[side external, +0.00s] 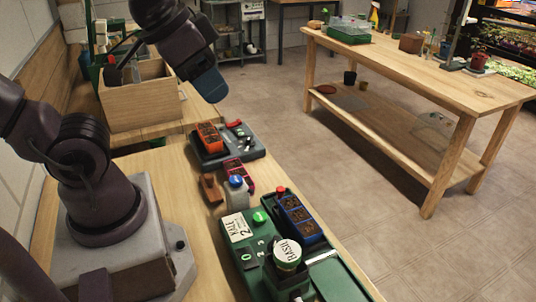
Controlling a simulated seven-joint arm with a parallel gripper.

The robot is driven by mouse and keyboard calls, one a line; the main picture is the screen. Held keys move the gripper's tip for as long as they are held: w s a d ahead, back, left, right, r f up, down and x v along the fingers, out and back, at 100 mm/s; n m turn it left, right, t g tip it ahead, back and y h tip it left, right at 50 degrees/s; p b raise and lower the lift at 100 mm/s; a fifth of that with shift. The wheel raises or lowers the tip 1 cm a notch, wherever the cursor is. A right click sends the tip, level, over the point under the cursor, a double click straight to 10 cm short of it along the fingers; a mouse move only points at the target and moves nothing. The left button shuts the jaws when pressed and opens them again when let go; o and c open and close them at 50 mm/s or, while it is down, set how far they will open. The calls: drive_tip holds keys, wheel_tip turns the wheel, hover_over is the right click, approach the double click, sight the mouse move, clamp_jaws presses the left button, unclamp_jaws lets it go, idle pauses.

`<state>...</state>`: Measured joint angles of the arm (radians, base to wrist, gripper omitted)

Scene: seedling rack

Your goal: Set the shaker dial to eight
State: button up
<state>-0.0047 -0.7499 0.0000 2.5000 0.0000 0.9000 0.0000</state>
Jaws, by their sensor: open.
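A low dark grey device (248,153) stands on the wooden bench, with an orange seedling tray (208,137) on its left part. A green device (240,274) nearer the camera has a panel marked 0 and a round BASIL-labelled top (287,255). I cannot tell which holds the shaker dial. My gripper (210,86), with a blue end, hangs above and behind the grey device, touching nothing. It is open and looks empty.
A red tray (238,174), a brown block (211,189) and a blue-topped grey item (236,186) stand between the devices. A blue tray (298,219) and a KALE card (237,227) sit on the green device. A wooden box (140,103) stands behind.

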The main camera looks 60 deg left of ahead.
wheel_tip(320, 180, down, 2)
drive_tip(key=a+n+g, duration=0.1)
drive_tip(key=a, duration=0.1)
drive_tip(key=n+g, duration=0.5)
drive_tip(key=n, duration=0.4)
approach(249, 138)
wheel_tip(249, 138, down, 9)
drive_tip(key=shift+s+f, duration=0.1)
drive_tip(key=shift+s, duration=0.05)
clamp_jaws()
